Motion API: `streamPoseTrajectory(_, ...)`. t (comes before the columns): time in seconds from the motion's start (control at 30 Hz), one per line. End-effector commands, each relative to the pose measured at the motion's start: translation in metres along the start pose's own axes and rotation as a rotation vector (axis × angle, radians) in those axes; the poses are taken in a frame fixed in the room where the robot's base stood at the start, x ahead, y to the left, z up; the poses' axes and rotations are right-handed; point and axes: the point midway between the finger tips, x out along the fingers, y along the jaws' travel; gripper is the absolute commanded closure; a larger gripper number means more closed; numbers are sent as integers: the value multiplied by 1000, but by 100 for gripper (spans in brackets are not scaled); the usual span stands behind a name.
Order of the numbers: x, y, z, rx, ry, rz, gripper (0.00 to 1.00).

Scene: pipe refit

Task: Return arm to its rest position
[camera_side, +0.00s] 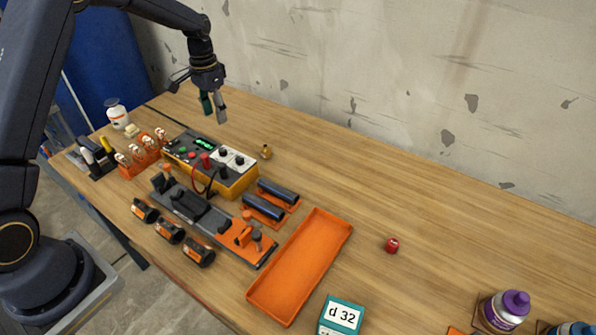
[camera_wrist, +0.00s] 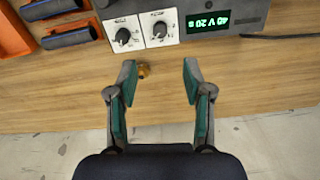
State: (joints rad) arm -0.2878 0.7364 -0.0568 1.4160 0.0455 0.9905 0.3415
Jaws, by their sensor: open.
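My gripper (camera_side: 214,107) hangs in the air over the back left of the table, behind the control box. In the wrist view my gripper (camera_wrist: 158,95) is open, with nothing between its green-padded fingers. The orange and grey control box (camera_side: 212,160) stands below and in front of it; its lit green display (camera_wrist: 207,21) shows in the wrist view. A small brass fitting (camera_side: 266,151) lies on the table right of the box. In the wrist view the brass fitting (camera_wrist: 143,71) shows by the left fingertip.
A grey fixture (camera_side: 205,216), two dark pipes on an orange holder (camera_side: 268,207) and several black cylinders (camera_side: 170,230) are in front of the box. An orange tray (camera_side: 300,265), a red object (camera_side: 392,245) and a "d 32" block (camera_side: 341,316) are further right. The back right table is clear.

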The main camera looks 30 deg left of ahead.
Motion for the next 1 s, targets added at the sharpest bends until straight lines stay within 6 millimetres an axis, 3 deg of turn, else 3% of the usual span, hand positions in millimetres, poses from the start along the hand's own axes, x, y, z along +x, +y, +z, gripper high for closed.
streamPoseTrajectory(0.17, -1, 2, -1, 6, 2, -1, 50)
streamPoseTrajectory(0.23, -14, 5, -6, 15, 27, -11, 50)
streamPoseTrajectory(0.37, -78, 20, -13, 48, 129, -55, 50)
streamPoseTrajectory(0.47, -138, 43, 3, 80, 215, -90, 50)
streamPoseTrajectory(0.6, -202, 79, 49, 96, 321, -118, 50)
streamPoseTrajectory(0.73, -237, 108, 104, 88, 411, -127, 50)
streamPoseTrajectory(0.87, -247, 132, 165, 66, 488, -118, 50)
streamPoseTrajectory(1.0, -230, 149, 221, 21, 540, -90, 50)
